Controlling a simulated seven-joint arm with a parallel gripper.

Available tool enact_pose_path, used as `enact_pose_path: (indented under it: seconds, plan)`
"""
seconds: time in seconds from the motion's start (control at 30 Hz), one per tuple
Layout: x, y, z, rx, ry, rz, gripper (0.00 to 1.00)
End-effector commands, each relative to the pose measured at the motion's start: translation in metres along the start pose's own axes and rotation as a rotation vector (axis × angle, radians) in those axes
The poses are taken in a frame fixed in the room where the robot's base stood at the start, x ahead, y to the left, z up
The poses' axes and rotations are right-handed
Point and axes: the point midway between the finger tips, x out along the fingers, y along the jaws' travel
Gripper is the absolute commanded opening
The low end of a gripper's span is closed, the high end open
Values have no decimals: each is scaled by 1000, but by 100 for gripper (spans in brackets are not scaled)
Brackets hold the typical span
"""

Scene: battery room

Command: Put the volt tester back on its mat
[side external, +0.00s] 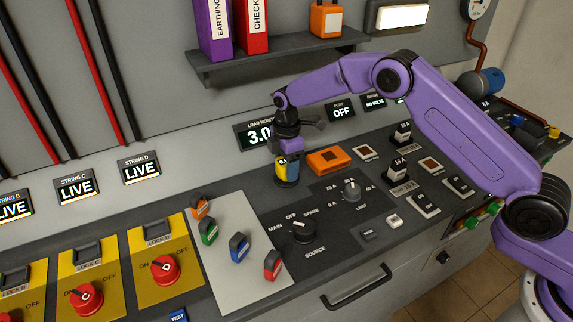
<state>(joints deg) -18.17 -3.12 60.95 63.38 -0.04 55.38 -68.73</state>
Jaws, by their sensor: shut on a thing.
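My gripper (289,150) points down in the middle of the console. The block is upright, low over or touching the dark panel; I cannot tell which. I cannot tell for sure whether this block is the volt tester. I cannot make out a mat for the tester with certainty.
Coloured toggles stand on a pale plate (220,225) at front left. A main rotary switch (303,229) and a limit knob (351,189) stand in front of the held block. The load monitor (259,134) is behind. A shelf (275,55) with binders overhangs the back.

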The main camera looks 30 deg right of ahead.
Motion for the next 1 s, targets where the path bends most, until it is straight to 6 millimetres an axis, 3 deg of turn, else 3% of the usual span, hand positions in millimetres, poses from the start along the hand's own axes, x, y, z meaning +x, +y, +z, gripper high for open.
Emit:
enact_pose_path:
  seconds: [0.2,0.23,0.3,0.67,0.83,1.0]
  plan:
    - [2,0,0,1,0,0,34]
    - [3,0,0,1,0,-1,62]
    - [2,0,0,1,0,0,84]
    - [0,0,0,1,0,0,84]
    - [-20,1,0,1,1,3,84]
    - [-55,1,0,1,2,4,84]
